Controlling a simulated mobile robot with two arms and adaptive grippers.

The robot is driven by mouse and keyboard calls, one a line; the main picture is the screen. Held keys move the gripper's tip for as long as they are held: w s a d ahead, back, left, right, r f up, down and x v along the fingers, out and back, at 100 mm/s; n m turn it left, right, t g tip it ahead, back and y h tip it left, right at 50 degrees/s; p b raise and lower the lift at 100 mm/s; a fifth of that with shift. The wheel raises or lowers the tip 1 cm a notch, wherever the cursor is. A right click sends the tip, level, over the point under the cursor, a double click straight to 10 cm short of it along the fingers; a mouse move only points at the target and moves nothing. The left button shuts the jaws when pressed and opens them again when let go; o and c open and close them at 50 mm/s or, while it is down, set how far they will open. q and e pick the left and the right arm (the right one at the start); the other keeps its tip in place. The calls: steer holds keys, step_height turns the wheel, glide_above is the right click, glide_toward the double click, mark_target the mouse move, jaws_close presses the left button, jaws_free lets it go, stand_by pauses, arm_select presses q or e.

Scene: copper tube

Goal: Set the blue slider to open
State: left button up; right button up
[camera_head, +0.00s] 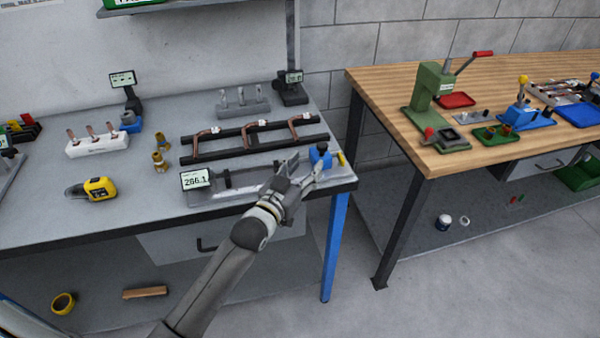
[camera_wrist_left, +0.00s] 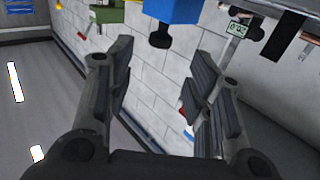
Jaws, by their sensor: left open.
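A small blue piece (camera_head: 320,156) with a dark top stands near the right front corner of the grey bench; I take it to be the blue slider. It is at the right end of a grey measuring fixture (camera_head: 228,192) whose display reads 266.1. My left gripper (camera_head: 304,172) is open beside it, over the fixture's right end, and hides part of the fixture. In the left wrist view, a blue block (camera_wrist_left: 175,10) with a black knob shows at the top, beyond the open fingers (camera_wrist_left: 160,75). Nothing is between the fingers. I cannot tell if they touch the slider.
A dark rack (camera_head: 255,143) with copper tubes lies behind the fixture. A small yellow piece (camera_head: 341,158) is just right of the slider. A wooden bench (camera_head: 388,88) stands right, across a gap.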

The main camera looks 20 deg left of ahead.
arm_select(q)
steer(key=shift+s+a, duration=0.25)
steer(key=shift+s, duration=0.75)
